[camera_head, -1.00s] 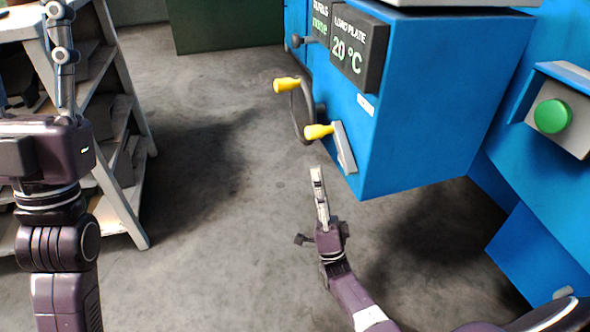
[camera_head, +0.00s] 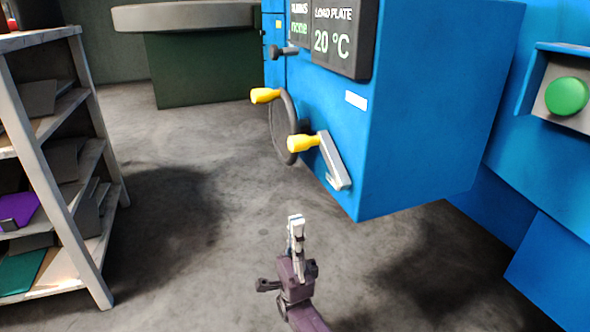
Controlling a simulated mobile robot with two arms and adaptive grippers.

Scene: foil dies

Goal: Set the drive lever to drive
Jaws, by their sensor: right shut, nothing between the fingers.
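The drive lever appears to be the grey lever (camera_head: 334,163) with a yellow knob (camera_head: 302,142), on the lower side of the blue machine (camera_head: 425,110). A dark handwheel (camera_head: 279,140) with a yellow handle (camera_head: 265,95) is on the machine just beyond it. My right gripper (camera_head: 296,222) is shut and empty. It is below and in front of the lever in the picture, apart from it. My left gripper is out of view.
A display (camera_head: 342,38) on the machine reads "LOAD PLATE 20 °C". A green button (camera_head: 566,96) is at the right. A shelf rack (camera_head: 62,190) stands at the left, and a round-topped dark green stand (camera_head: 200,72) at the back. The floor between is clear.

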